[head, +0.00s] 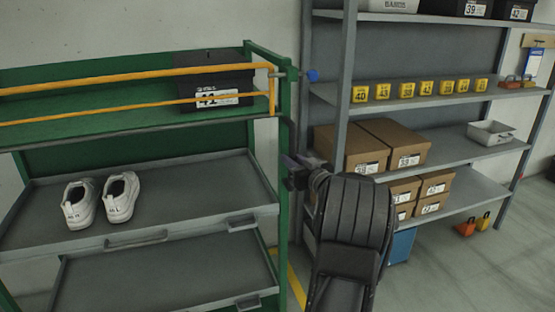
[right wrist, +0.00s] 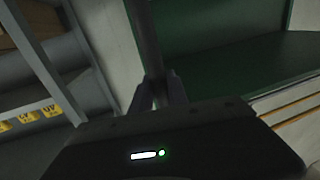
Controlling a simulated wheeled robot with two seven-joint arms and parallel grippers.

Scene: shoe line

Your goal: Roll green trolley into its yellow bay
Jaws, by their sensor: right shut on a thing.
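The green trolley (head: 284,215) fills the left of the head view, with a yellow rail across its top and grey trays below. My right gripper (head: 290,172) is at the trolley's right post. In the right wrist view its fingers (right wrist: 157,95) are closed around a dark bar (right wrist: 148,35), the trolley's handle, with the green of the trolley behind. A yellow floor line (head: 296,284) shows between the trolley and my right arm; the rest of the bay marking is hidden. My left gripper is in neither view.
White shoes (head: 120,197) stand on the trolley's middle tray, and a dark box (head: 205,88) is on its top. A grey rack (head: 470,147) with brown boxes (head: 395,142) stands close on the right. Open floor (head: 450,275) lies at the lower right.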

